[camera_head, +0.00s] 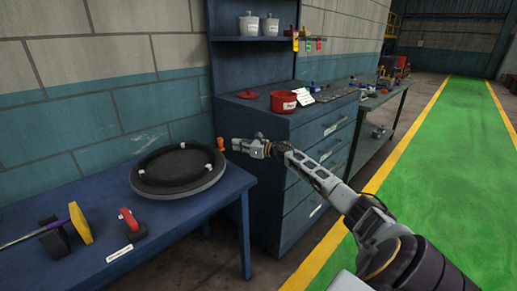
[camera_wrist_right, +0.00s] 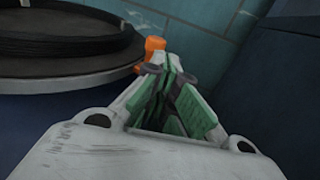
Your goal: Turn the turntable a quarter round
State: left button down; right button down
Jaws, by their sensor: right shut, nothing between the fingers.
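The turntable (camera_head: 180,191) is a round grey disc lying on the blue bench, with a black ring of coiled line on top. Its rim also shows at the left of the right wrist view (camera_wrist_right: 72,68). An orange peg (camera_head: 220,143) stands at the disc's right edge and shows in the right wrist view (camera_wrist_right: 154,45). My right gripper (camera_head: 234,145) is shut and empty, just right of the peg. In the wrist view its fingertips (camera_wrist_right: 166,66) overlap the peg's lower right side; I cannot tell whether they touch it. My left gripper is not in view.
The blue bench (camera_head: 150,222) holds a red-handled block (camera_head: 129,220) and a yellow-and-black tool (camera_head: 80,223) at the front left. A blue drawer cabinet (camera_head: 318,150) with a red pot (camera_head: 283,101) stands right of the gripper. A brick wall is behind.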

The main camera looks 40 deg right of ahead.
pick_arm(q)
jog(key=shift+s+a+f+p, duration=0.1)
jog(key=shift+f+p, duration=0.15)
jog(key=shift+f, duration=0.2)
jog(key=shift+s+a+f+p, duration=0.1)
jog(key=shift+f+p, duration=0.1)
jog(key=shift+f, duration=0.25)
pick_arm(e)
jog(key=v, duration=0.9)
jog(key=shift+d, duration=0.45)
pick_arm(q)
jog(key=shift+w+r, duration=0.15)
